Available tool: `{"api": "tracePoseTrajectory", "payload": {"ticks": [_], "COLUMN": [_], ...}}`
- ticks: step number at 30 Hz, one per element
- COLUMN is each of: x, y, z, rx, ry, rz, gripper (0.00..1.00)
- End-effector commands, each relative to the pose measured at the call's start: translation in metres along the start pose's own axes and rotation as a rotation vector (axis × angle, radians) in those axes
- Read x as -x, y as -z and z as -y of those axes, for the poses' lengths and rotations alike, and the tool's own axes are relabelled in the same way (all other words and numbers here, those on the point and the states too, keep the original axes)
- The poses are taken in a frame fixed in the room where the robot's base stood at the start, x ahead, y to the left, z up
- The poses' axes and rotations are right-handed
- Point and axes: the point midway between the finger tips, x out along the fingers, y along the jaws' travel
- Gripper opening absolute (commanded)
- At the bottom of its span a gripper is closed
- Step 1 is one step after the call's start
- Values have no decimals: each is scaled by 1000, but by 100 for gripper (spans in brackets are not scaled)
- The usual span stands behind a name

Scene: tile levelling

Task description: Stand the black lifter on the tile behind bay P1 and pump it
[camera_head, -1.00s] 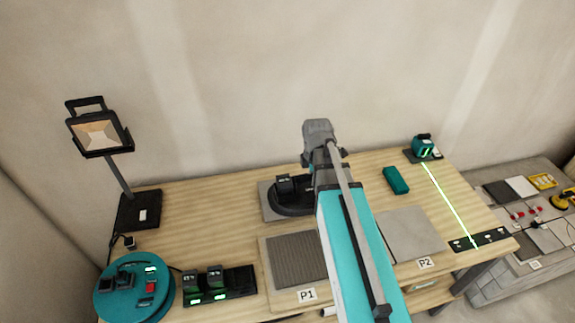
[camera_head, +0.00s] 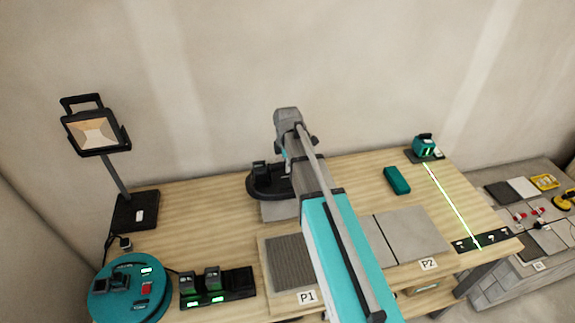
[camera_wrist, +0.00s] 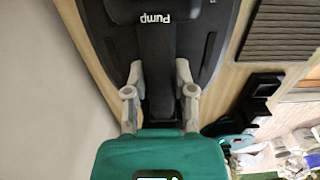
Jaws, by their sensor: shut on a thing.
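The black lifter (camera_head: 263,188), with a dark rounded base, is at the back of the bench behind bay P1 (camera_head: 290,262). In the head view it overlaps the left and rear edges of the grey tile (camera_head: 280,212); I cannot tell whether it touches the tile or hangs above it. In the wrist view the lifter (camera_wrist: 205,40) carries a pad marked "Pump" (camera_wrist: 155,15). My gripper (camera_wrist: 160,98) is shut on the lifter's narrow black part. My arm hides the gripper in the head view.
Bay P2 (camera_head: 412,236) holds grey tiles at the right. A teal box (camera_head: 397,180) and a laser level (camera_head: 424,147) with a green line stand farther right. A work lamp (camera_head: 95,132), battery chargers (camera_head: 217,288) and a round teal device (camera_head: 130,290) are left. Bare wood lies left of the lifter.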

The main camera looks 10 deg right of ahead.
Motion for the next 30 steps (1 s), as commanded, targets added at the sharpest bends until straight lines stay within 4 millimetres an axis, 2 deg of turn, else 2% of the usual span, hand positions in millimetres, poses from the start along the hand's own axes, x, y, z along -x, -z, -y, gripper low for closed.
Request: {"api": "tracePoseTrajectory", "payload": {"ticks": [14, 30], "x": [-7, -38], "y": [1, 1], "z": [0, 0], "rx": [2, 3], "ry": [0, 0], "rz": [0, 0], "gripper": [0, 0]}}
